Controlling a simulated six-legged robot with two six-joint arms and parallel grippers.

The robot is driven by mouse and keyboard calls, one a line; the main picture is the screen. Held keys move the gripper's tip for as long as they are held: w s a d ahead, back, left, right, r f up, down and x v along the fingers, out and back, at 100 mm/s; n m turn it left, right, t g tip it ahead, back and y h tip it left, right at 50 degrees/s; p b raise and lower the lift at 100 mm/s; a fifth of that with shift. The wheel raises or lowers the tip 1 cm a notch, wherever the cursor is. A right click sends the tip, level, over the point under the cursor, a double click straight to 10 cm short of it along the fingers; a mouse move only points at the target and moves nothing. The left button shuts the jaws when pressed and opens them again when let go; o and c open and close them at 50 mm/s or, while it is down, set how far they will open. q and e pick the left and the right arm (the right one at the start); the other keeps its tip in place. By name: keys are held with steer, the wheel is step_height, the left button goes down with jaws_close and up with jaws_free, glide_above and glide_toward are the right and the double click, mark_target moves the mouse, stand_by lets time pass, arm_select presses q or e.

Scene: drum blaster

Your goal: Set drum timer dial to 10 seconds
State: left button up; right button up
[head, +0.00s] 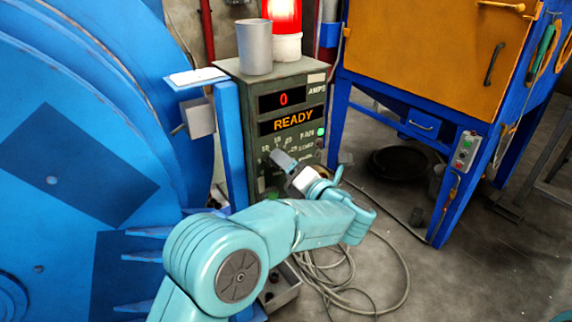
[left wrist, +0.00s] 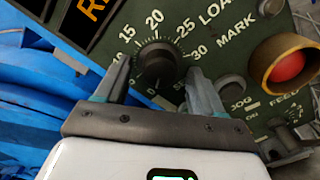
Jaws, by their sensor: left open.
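The green control box (head: 240,105) stands beside the blue drum, its display reading 0 and READY. Its black timer dial (left wrist: 157,60) shows in the left wrist view, ringed by numbers including 15, 20, 25 and 30. My left gripper (left wrist: 160,85) is open, with one finger on each side of the dial. I cannot tell whether the fingers touch it. The dial's pointer is hard to read. In the head view my left gripper (head: 283,160) is at the box's front face and hides the dial.
A red button (left wrist: 290,66) in a yellow collar and a JOG knob (left wrist: 232,88) sit to the right of the dial. A grey cup (head: 254,48) and red beacon (head: 286,18) stand on the box. Cables (head: 385,300) lie on the floor.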

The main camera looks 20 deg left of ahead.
arm_select(q)
steer(key=shift+d, duration=0.1)
steer(key=c, duration=1)
steer(key=shift+c, duration=0.2)
steer(key=shift+m, duration=0.3)
steer(key=shift+m+p, duration=5)
steer(key=shift+m, duration=2.5)
